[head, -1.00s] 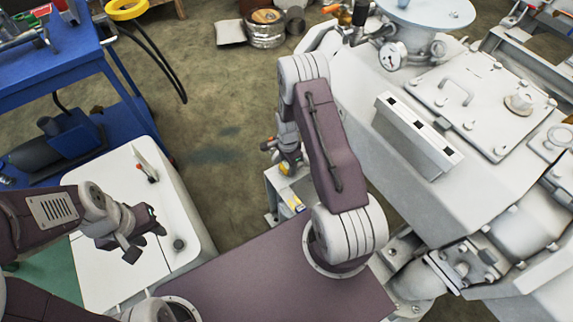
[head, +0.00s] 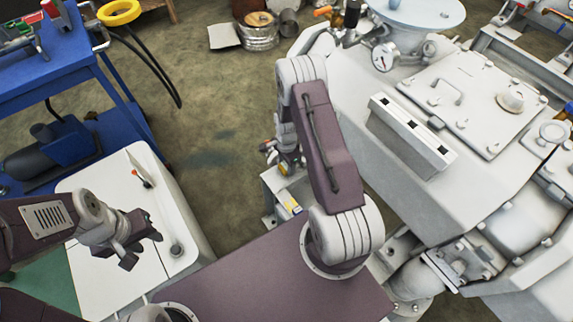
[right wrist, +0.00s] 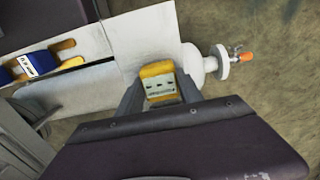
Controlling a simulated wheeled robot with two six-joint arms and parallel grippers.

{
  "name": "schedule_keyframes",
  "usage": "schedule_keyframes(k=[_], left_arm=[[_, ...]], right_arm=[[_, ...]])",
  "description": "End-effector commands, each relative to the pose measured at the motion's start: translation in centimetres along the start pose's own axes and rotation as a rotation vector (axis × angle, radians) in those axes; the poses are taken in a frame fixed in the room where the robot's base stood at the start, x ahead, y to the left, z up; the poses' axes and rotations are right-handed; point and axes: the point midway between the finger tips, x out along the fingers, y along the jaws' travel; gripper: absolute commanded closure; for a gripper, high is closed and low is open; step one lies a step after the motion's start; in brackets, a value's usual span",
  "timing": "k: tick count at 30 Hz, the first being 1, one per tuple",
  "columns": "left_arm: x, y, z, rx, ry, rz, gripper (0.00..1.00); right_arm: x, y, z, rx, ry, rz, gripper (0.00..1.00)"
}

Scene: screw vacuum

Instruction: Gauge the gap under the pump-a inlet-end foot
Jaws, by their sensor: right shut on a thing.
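My right gripper (right wrist: 160,95) is shut on a small yellow piece with a pale, dark-marked face (right wrist: 160,86), seen in the right wrist view; I cannot tell its exact kind. In the head view my right gripper (head: 287,165) is mostly hidden beside its arm, low at the left of the big pale grey machine (head: 475,185). My left gripper (head: 138,240) is over the white-topped cabinet; its fingers are too unclear to tell open from shut. I cannot identify the inlet-end foot or the gap under it in these views.
A grey ledge (head: 272,188) with a yellow item (head: 292,205) stands beside the machine. The right wrist view shows a blue block (right wrist: 37,65) and a pipe stub with an orange-handled valve (right wrist: 245,57). A blue cart (head: 55,75) stands left. Floor between is clear.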

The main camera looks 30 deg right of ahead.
Motion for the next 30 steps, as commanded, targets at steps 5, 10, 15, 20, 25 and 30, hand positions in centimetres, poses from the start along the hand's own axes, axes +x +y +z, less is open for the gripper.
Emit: schedule_keyframes(k=[5, 10, 15, 20, 25, 30], left_arm=[[-0.2, 0.0, 0.0, 0.0, 0.0, 0.0, 0.64], [-0.1, 0.0, 0.0, 0.0, 0.0, 0.0, 0.64], [-0.1, 0.0, 0.0, 0.0, 0.0, 0.0, 0.64], [-0.1, 0.0, 0.0, 0.0, 0.0, 0.0, 0.64], [-0.1, 0.0, 0.0, 0.0, 0.0, 0.0, 0.64], [-0.1, 0.0, 0.0, 0.0, 0.0, 0.0, 0.64]], right_arm=[[0.0, 0.0, 0.0, 0.0, 0.0, -0.001, 1.0], [0.0, -0.1, -0.3, 0.001, 0.0, -0.001, 1.0], [0.0, -0.1, -0.7, 0.0, 0.001, -0.001, 1.0], [0.0, -0.1, -1.1, 0.0, 0.0, -0.001, 1.0], [0.0, 0.0, -1.5, 0.001, 0.0, -0.001, 1.0], [0.0, 0.0, -1.9, 0.0, 0.0, 0.0, 1.0]])
